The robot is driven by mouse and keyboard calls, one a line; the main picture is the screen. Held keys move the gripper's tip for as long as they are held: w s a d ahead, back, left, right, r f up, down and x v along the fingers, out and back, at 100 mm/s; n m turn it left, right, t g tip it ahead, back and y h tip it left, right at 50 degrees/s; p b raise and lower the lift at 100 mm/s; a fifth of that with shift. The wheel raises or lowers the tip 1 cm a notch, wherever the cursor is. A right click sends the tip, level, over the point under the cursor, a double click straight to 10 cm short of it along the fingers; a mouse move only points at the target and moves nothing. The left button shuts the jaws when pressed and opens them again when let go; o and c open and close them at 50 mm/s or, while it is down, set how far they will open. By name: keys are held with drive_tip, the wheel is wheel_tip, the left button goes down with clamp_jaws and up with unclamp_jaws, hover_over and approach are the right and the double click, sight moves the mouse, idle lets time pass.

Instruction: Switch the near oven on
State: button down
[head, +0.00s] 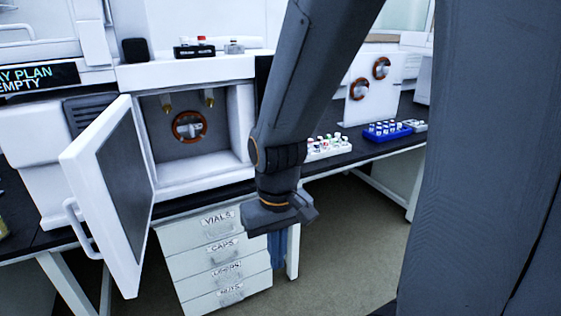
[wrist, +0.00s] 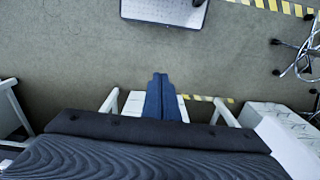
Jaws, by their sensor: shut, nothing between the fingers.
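A white oven (head: 205,182) stands on the bench at the left of the head view. Its door (head: 118,200) hangs wide open toward the left. A copper-coloured coil (head: 189,127) shows on the back wall inside. I cannot make out a power switch on it. My gripper (head: 278,250) hangs in front of the bench, to the right of the open door and below the oven, partly hidden behind my wrist. In the wrist view its blue fingers (wrist: 160,76) are together, with nothing between them.
Below the bench is a labelled white drawer unit (head: 215,258). A black rack (head: 195,51) stands above the oven. At the right are a white vial tray (head: 330,152), a blue rack (head: 387,131) and a white panel with coils (head: 365,108). Open floor (head: 350,225) shows below.

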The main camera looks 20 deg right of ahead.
drive_tip(key=w+d+f+m+t+b, duration=0.1)
drive_tip(key=w+d+f+m+t, duration=0.15)
drive_tip(key=w, duration=0.55)
drive_tip(key=w+d+f+m+t+h+b, duration=0.1)
drive_tip(key=w+d+f+m+t, duration=0.2)
drive_tip(key=w, duration=0.4)
drive_tip(key=w+d+f+m+t+b, duration=0.1)
drive_tip(key=w+d+m+t, duration=0.3)
drive_tip(key=w, duration=0.4)
drive_tip(key=w+d+m+t+h+b, duration=0.1)
drive_tip(key=w+d+m+t+b, duration=0.1)
drive_tip(key=w+d+m+t, duration=0.6)
drive_tip(key=d+r+m, duration=0.1)
drive_tip(key=d+m, duration=0.1)
drive_tip(key=d, duration=0.2)
drive_tip(key=shift+h, duration=0.4)
drive_tip(key=shift+w, duration=0.15)
drive_tip(key=w+d+p, duration=0.1)
drive_tip(key=w+d, duration=0.1)
drive_tip(key=w, duration=1.1)
drive_tip(key=shift+w+p, duration=0.35)
